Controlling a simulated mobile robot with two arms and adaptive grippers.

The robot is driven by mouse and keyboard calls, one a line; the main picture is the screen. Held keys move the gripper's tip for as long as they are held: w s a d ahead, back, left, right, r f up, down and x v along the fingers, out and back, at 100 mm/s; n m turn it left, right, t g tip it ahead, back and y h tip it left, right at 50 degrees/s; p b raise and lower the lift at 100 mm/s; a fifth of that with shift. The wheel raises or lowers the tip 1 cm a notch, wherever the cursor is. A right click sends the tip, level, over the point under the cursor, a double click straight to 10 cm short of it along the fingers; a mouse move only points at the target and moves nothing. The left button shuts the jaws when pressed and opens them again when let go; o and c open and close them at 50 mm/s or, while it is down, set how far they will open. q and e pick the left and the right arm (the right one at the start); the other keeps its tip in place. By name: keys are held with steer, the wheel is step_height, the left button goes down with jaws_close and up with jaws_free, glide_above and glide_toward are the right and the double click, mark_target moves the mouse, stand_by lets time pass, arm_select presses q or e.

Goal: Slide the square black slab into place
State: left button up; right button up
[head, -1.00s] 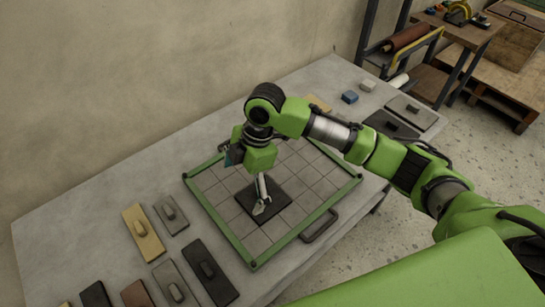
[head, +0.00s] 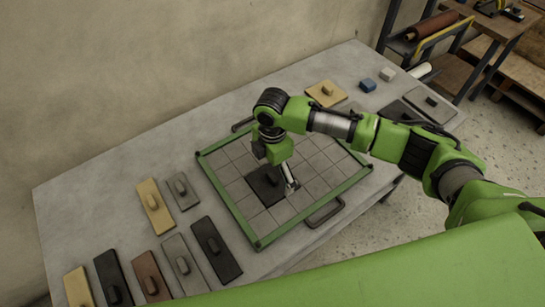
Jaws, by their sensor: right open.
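The square black slab (head: 258,190) lies flat inside the green-framed tray (head: 226,203), toward its left side, with a dark knob on top. My right gripper (head: 291,190) is low over the tray at the slab's right edge. It is open and not around the knob; I cannot tell whether a finger touches the slab. My left gripper is not in view.
Several slabs with knobs lie left of the tray, including a tan slab (head: 150,214) and a long black slab (head: 222,258). A blue block (head: 368,85) and a white block (head: 388,74) sit at the far right. The table's back left is clear.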

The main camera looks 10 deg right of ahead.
mark_target(273, 178)
steer(key=shift+f, duration=1.65)
steer(key=shift+s, duration=0.1)
steer(key=c, duration=1.7)
steer(key=shift+s+r, duration=0.1)
steer(key=shift+s, duration=0.2)
steer(key=c, duration=0.9)
